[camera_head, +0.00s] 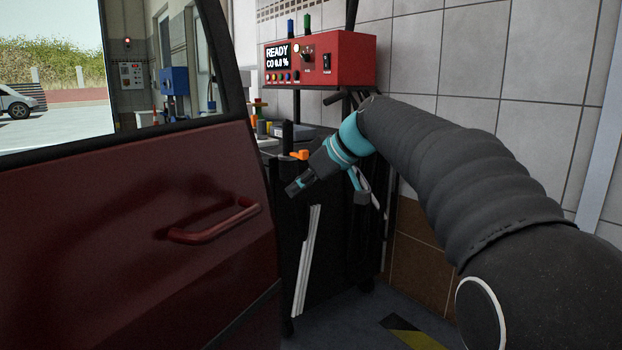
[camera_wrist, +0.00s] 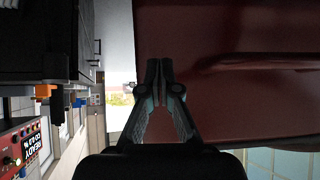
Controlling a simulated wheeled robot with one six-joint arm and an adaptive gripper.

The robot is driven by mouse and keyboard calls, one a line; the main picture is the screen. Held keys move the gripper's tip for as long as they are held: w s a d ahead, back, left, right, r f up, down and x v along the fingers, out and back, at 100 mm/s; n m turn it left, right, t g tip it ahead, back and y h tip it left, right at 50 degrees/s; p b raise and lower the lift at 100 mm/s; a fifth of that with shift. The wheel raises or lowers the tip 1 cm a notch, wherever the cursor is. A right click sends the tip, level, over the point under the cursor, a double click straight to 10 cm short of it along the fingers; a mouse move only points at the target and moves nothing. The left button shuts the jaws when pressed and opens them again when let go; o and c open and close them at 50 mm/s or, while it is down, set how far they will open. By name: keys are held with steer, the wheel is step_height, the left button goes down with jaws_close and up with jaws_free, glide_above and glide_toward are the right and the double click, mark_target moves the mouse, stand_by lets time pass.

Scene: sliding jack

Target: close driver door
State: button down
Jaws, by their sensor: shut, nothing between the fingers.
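The driver door (camera_head: 120,240) is dark red and fills the left of the head view. Its red handle (camera_head: 215,224) is near the door's right edge. Whether the door is latched cannot be told, as the car body around it is out of view. My gripper (camera_head: 290,191) is just right of the door's edge in the head view, with its fingers together and empty. In the wrist view my gripper (camera_wrist: 160,62) points along the door panel (camera_wrist: 230,90), with the fingertips overlapping the door's edge in the picture. Whether they touch it cannot be told.
A red analyser box (camera_head: 320,60) reading READY sits behind my gripper on a dark cart (camera_head: 335,230). A tiled wall (camera_head: 480,60) stands close behind my arm. Some floor (camera_head: 350,320) shows clear at the bottom, with a yellow-black marking (camera_head: 412,335).

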mark_target(265, 198)
steer(key=a, duration=0.1)
steer(key=w+a+f, duration=0.1)
steer(key=w+a, duration=0.1)
steer(key=a, duration=0.1)
steer(key=shift+w+f, duration=0.25)
steer(key=shift+w+a, duration=0.25)
steer(key=shift+a, duration=0.2)
